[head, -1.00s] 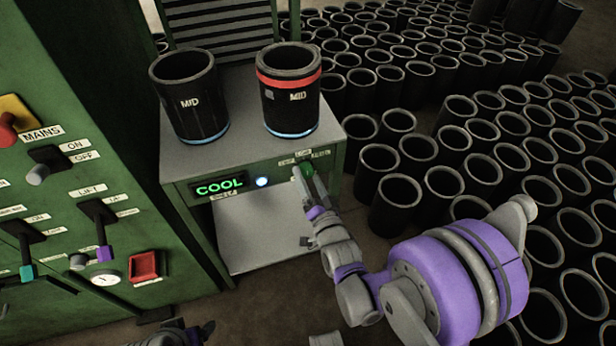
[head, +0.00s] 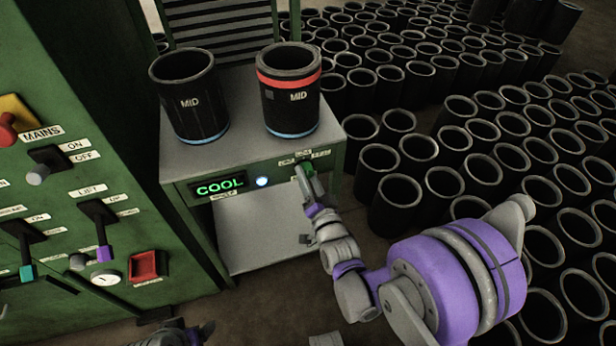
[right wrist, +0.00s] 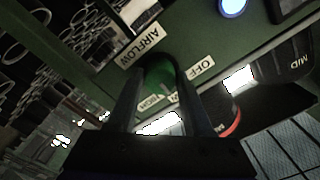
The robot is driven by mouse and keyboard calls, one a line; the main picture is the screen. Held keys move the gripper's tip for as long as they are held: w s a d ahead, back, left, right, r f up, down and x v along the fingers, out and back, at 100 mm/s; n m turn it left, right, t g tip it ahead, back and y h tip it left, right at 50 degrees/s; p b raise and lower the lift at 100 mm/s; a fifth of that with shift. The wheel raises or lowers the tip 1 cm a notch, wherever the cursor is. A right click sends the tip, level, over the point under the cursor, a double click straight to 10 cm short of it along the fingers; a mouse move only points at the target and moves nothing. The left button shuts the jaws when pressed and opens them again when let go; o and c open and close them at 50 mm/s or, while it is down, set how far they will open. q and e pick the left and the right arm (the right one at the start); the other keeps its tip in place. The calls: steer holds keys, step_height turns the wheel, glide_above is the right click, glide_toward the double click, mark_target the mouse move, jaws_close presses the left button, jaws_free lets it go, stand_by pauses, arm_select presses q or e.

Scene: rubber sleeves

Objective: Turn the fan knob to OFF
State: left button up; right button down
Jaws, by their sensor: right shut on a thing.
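The green fan knob (head: 308,165) is on the front panel of the grey-topped bench unit, at its right end. My right gripper (head: 303,172) is shut on it, coming from below right. In the right wrist view the green knob (right wrist: 160,78) sits between the two dark fingers (right wrist: 160,88). An OFF label (right wrist: 200,68) and an AIRFLOW label (right wrist: 140,45) stand beside the knob; other labels are partly hidden by the fingers. I cannot tell which label the knob points to. A small part of my left arm (head: 180,335) shows at the bottom edge; its jaws cannot be made out.
The bench unit's display (head: 220,186) reads COOL, next to a lit white button (head: 262,182). Two black sleeves marked MID (head: 190,105) (head: 290,97) stand on the bench top. A green control cabinet (head: 70,120) is at left. Many black sleeves crowd the floor at right.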

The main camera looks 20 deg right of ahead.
steer(key=n, duration=0.4)
steer(key=shift+n+b, duration=0.3)
steer(key=n, duration=0.4)
steer(key=shift+n, duration=0.3)
stand_by(0.4)
steer(key=shift+c, duration=1.6)
jaws_free()
steer(key=shift+s, duration=0.1)
steer(key=s, duration=1)
steer(key=shift+s+d, duration=0.25)
steer(key=shift+s, duration=0.1)
